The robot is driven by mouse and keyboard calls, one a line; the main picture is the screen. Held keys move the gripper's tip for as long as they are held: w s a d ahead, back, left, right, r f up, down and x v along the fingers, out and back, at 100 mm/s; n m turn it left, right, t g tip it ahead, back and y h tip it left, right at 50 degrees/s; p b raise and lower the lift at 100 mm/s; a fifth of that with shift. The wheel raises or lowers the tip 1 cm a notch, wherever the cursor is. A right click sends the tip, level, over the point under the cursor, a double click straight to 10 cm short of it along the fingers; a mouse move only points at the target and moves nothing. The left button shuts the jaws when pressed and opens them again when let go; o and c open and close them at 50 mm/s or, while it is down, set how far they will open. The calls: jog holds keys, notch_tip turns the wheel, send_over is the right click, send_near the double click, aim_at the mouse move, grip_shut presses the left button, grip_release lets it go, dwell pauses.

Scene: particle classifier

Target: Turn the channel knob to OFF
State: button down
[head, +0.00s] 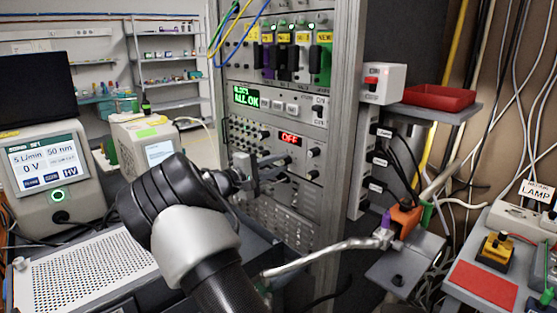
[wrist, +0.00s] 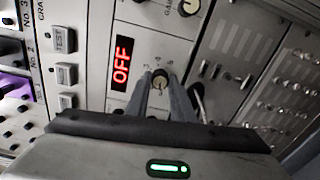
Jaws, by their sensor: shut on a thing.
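The channel knob (wrist: 160,76) is a small dark round knob with a pale face, with small markings around it on the light rack panel. It sits beside a display (wrist: 122,64) that reads OFF in red; the same display shows in the head view (head: 290,138). My gripper (wrist: 160,88) has its two fingers on either side of the knob and is shut on it. The knob's exact pointing direction is too small to tell.
Other knobs (wrist: 189,7) and TEST buttons (wrist: 63,40) are close to the fingers. The rack's right metal post (head: 342,120) stands beside the panel. A bent metal pipe (head: 330,250) crosses in front at the lower right. A perforated box (head: 85,270) is at lower left.

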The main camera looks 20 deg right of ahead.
jog(key=shift+n+p, duration=0.35)
jog(key=shift+n, duration=0.25)
jog(key=c, duration=1.5)
grip_release()
jog(key=shift+c, duration=0.2)
jog(key=shift+a, duration=0.1)
jog(key=p+v, duration=0.1)
jog(key=v, duration=1.6)
jog(key=shift+s+a, duration=0.15)
